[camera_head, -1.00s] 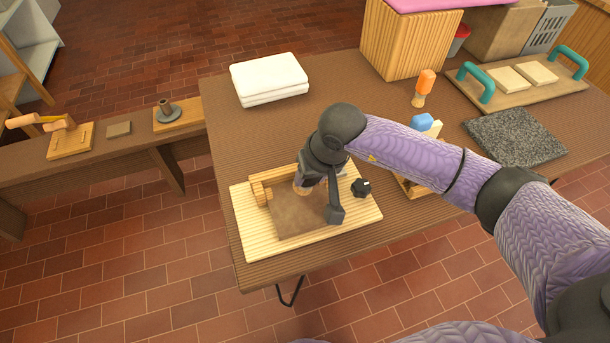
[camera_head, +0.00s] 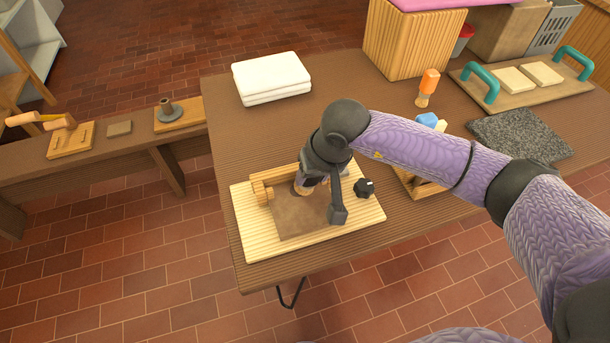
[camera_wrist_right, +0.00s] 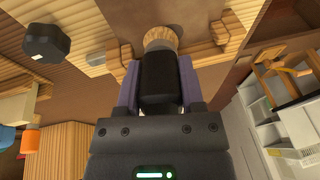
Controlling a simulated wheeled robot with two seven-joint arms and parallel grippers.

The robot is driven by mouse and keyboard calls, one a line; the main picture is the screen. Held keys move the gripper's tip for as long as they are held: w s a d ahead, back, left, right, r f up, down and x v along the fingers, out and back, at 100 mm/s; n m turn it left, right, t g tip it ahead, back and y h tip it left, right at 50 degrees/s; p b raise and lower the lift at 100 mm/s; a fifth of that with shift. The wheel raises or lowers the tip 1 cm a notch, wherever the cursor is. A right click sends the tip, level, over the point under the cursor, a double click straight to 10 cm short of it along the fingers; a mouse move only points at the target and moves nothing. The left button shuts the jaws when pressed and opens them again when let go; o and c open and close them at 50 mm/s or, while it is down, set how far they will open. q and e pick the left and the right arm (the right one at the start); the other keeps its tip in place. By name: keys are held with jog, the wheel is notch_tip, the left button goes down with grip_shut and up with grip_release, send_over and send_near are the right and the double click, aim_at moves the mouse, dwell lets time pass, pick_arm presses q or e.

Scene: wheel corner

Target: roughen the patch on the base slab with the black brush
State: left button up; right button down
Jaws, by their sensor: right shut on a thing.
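The brown base slab (camera_head: 292,224) lies flat on a cream ribbed board (camera_head: 245,245) at the table's front left. I cannot make out a separate patch on it. My right gripper (camera_head: 306,186) is over the slab's back part, pointing down. In the right wrist view it is shut on the black brush (camera_wrist_right: 158,80), whose dark handle sits between the purple fingers. The brush's pale wooden end (camera_wrist_right: 160,38) points at the slab (camera_wrist_right: 190,12); its tip is hidden, so contact is unclear. My left gripper is out of view.
Wooden bars (camera_head: 262,190) edge the slab's left and back. A black faceted knob (camera_head: 363,188) stands right of it on the board. A wooden holder (camera_head: 420,185), dark stone plate (camera_head: 518,137) and orange-topped tool (camera_head: 428,87) lie right. Folded white cloths (camera_head: 270,78) lie behind.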

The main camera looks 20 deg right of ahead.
jog(key=shift+a, duration=1.55)
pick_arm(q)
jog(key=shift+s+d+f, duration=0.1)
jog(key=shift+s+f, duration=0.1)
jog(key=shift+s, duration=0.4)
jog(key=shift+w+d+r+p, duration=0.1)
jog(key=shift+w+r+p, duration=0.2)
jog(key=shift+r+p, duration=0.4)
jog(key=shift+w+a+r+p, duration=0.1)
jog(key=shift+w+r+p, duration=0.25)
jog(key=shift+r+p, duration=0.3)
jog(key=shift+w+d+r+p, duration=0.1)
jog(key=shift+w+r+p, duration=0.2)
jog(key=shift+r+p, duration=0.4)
pick_arm(e)
notch_tip(320, 180, up, 7)
